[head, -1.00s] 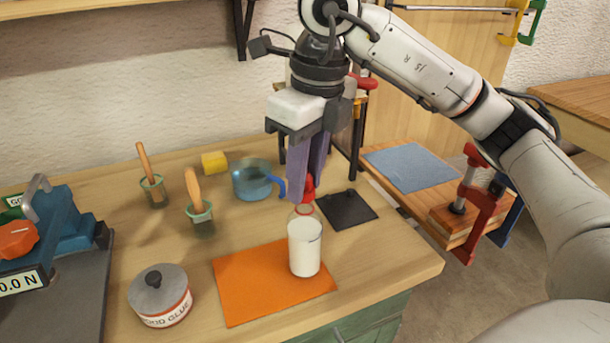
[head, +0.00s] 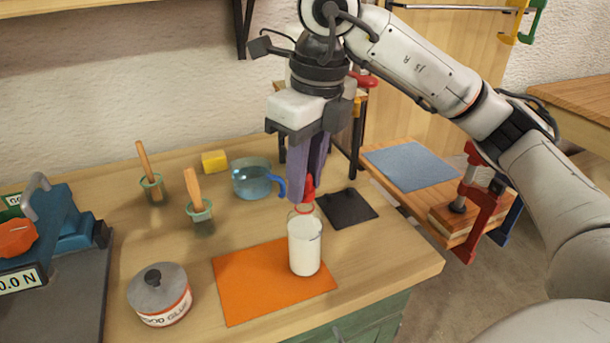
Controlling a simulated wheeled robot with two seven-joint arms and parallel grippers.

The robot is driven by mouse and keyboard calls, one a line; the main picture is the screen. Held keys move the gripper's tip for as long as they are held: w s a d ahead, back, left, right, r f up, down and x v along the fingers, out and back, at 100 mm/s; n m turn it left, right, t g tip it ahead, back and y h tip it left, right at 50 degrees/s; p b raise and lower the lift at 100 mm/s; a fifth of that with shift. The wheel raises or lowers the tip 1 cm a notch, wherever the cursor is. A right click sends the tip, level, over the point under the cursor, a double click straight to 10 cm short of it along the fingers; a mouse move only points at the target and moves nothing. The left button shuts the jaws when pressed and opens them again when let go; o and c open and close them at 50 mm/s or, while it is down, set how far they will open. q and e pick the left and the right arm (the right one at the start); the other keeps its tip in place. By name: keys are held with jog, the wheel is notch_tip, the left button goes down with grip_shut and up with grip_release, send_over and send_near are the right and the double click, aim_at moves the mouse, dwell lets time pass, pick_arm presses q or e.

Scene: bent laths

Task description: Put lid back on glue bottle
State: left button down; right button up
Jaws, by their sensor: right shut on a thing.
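The glue bottle (head: 305,249), a clear cylinder filled with white, stands upright on the orange mat (head: 245,283). The red lid (head: 308,191) is at the fingertips of my right gripper (head: 304,186), which is shut on it. The lid is upright at the top of the bottle, in line with its neck in the picture. I cannot tell whether it touches the bottle or sits just above it. The fingers hide part of the lid. My left gripper is not in view.
A glue tin (head: 160,295) stands left of the mat. Two brushes in pots (head: 199,210), a blue-handled glass pot (head: 252,180) and a yellow block (head: 214,161) stand behind. A black pad (head: 346,208) lies right of the bottle. A blue device (head: 62,225) fills the left.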

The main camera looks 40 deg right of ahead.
jog(key=o, duration=1.6)
jog(key=shift+c, duration=0.2)
jog(key=shift+r+p, duration=2.3)
jog(key=shift+r, duration=0.15)
jog(key=shift+r+p, duration=0.75)
jog(key=shift+r, duration=0.3)
jog(key=shift+c, duration=0.5)
grip_shut()
